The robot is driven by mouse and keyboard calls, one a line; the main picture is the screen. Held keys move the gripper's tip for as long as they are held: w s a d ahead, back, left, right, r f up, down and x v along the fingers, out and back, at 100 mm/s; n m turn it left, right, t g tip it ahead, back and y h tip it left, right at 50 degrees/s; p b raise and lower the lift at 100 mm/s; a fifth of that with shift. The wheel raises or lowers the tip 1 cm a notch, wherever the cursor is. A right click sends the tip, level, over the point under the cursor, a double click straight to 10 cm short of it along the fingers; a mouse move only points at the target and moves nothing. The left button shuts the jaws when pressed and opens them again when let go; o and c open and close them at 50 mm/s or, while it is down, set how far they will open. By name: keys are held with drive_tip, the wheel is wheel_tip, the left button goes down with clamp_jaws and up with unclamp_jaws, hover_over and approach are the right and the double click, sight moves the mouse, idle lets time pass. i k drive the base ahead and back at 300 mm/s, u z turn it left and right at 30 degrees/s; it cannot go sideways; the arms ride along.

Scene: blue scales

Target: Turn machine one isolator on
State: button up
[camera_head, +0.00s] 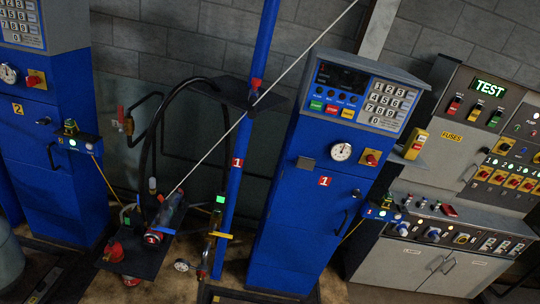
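Machine one (302,210) is a blue cabinet right of centre, with a red "1" label on its front. Its sloped top panel carries a dark display, coloured buttons and a keypad. A red knob on a yellow plate, the isolator (370,158), is at the upper right of its front face, right of a round white gauge (341,152). The knob is too small to tell its position. My gripper is not in view, and nothing touches the isolator.
Machine two (60,160) stands at the left. A blue pole (238,165) with a hose and dark shelves stands left of machine one. A grey control bench (430,260) and a panel with a green TEST sign (489,88) are at the right. A thin pale line crosses the view diagonally.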

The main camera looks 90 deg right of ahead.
sight(370, 160)
drive_tip(key=z, duration=0.55)
drive_tip(key=i, duration=0.1)
drive_tip(key=z, duration=2.3)
drive_tip(key=k, duration=0.95)
drive_tip(key=z, duration=0.2)
drive_tip(key=i, duration=0.95)
drive_tip(key=u, duration=0.05)
